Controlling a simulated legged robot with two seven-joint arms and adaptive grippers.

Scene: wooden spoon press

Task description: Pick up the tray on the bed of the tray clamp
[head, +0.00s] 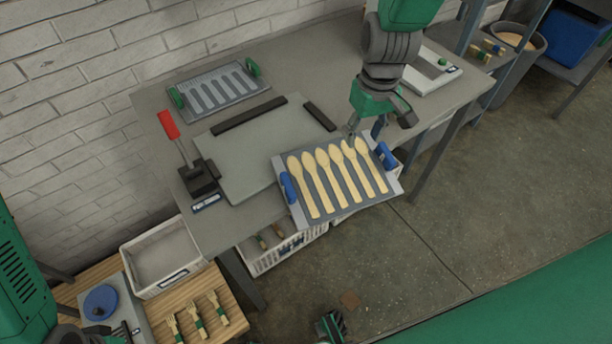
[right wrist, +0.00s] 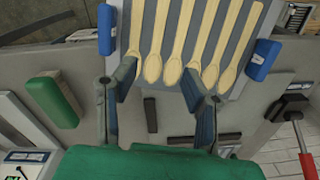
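The tray with blue handles (head: 297,205) carries several wooden spoons and sits at the front edge of the table, jutting out past it. Its far left corner overlaps the front right of the grey clamp bed (head: 240,150); I cannot tell whether it touches. The clamp has a red lever (head: 169,124), which is raised. My right gripper (head: 365,131) is open over the tray's far edge. In the right wrist view, the open fingers (right wrist: 160,92) are apart at the spoons' bowl ends. What seems my left gripper (head: 331,325) is at the bottom, its fingers unclear.
An empty slotted tray with green handles (head: 218,91) lies at the back of the table. Black bars (head: 249,115) border the bed. A white device (head: 432,72) stands at the right. A white bin (head: 162,258) and crate (head: 285,246) are below the table's front.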

